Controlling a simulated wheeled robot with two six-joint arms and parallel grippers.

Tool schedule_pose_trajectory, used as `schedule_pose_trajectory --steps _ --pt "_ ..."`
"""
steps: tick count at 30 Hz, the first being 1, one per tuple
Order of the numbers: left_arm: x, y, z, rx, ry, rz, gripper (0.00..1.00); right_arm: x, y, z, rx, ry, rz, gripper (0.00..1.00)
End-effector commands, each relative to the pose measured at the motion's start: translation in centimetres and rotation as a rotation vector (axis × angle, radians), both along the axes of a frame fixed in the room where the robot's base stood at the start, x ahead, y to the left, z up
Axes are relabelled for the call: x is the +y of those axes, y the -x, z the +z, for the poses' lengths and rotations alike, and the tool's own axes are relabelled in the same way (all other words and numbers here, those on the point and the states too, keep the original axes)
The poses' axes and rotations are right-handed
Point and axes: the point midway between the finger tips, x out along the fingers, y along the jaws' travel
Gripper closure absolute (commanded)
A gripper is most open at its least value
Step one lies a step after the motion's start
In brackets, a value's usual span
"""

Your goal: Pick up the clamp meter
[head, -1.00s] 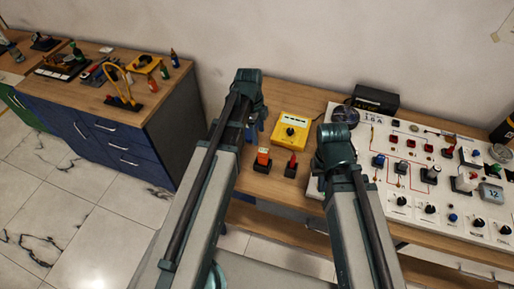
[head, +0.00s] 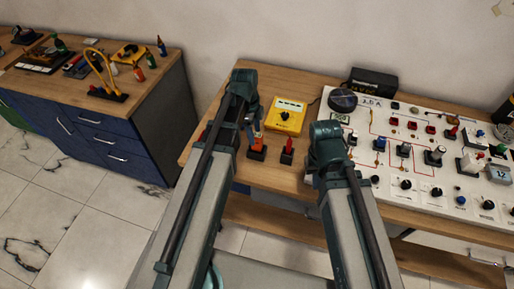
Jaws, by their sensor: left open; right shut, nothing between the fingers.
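No thing in view is clearly recognisable as the clamp meter. An orange upright device (head: 258,141) stands in a black holder on the wooden bench, its upper part partly covered by my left gripper; it may be the meter. My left gripper (head: 253,124) is open, pointing down beside or in front of this device, partly hidden by its own arm. I cannot tell whether it touches. A red device (head: 287,148) stands in a second black holder just to the right. My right gripper is hidden behind its own arm.
A yellow box with a dial (head: 286,115) stands behind the holders. A white panel (head: 420,190) with knobs and switches fills the bench's right side; a black box (head: 374,82) stands behind it. A blue cabinet (head: 88,135) with tools stands to the left.

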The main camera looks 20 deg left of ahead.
Motion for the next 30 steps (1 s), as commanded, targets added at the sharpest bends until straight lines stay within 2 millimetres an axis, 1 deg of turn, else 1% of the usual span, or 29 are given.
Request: schedule_pose_trajectory --steps 3,7,11,15,18,21,27,28,30 --pt "0.0 0.0 0.0 0.0 0.0 0.0 0.32 0.0 0.0 0.0 0.0 0.0 0.0 1.0" --pt "-0.2 0.0 -0.7 0.0 0.0 0.0 0.32 0.0 0.0 -0.7 0.0 0.0 0.0 1.0" --pt "-0.6 -0.1 -2.2 0.0 0.0 0.0 0.32 0.0 0.0 -2.2 0.0 0.0 -0.001 1.0" --pt "-1.1 -0.2 -4.0 0.0 0.0 0.0 0.32 0.0 0.0 -4.0 0.0 0.0 -0.001 1.0" --pt "-1.2 -0.2 -5.0 0.0 0.0 0.0 0.32 0.0 0.0 -5.0 0.0 0.0 -0.001 1.0" --pt "-1.3 -0.2 -5.2 0.0 0.0 0.0 0.32 0.0 0.0 -5.2 0.0 0.0 -0.001 1.0" --pt "-1.3 -0.2 -5.0 0.0 0.0 0.0 0.32 0.0 0.0 -5.0 0.0 0.0 -0.001 1.0" --pt "-1.3 -0.2 -5.0 0.0 0.0 0.0 0.36 0.0 0.0 -5.0 0.0 0.0 -0.001 1.0" --pt "-1.3 -0.2 -5.0 0.0 0.0 0.0 0.49 0.0 0.0 -5.0 0.0 0.0 -0.001 1.0"
